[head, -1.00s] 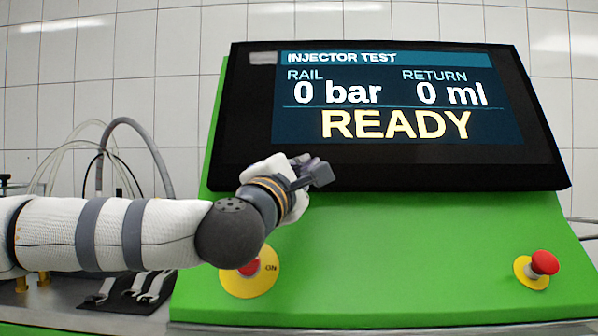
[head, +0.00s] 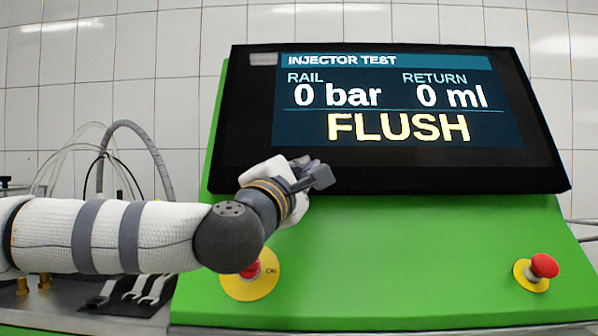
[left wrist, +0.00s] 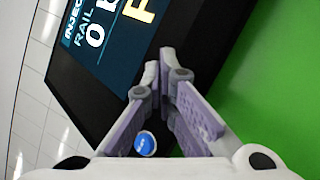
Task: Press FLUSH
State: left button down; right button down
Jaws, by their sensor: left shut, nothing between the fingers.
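The testbench screen (head: 400,98) reads "INJECTOR TEST", RAIL 0 bar, RETURN 0 ml and "FLUSH" in large yellow letters. My left gripper (head: 318,175) is in front of the lower bezel of the screen, left of its middle. Its fingers are shut and empty, and they also show in the left wrist view (left wrist: 158,62). In that view a round blue button (left wrist: 145,143) with white marking shows beside the left finger, on the dark panel. I cannot read its label. In the head view this button is hidden. My right gripper is out of view.
A red mushroom button (head: 543,266) is at the right. Hoses (head: 150,145) and wrenches (head: 152,290) are at the left. The green panel's middle (head: 400,260) is clear.

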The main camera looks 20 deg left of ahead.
pick_arm(q)
jog(key=shift+s+r, duration=0.15)
jog(key=shift+s, duration=0.15)
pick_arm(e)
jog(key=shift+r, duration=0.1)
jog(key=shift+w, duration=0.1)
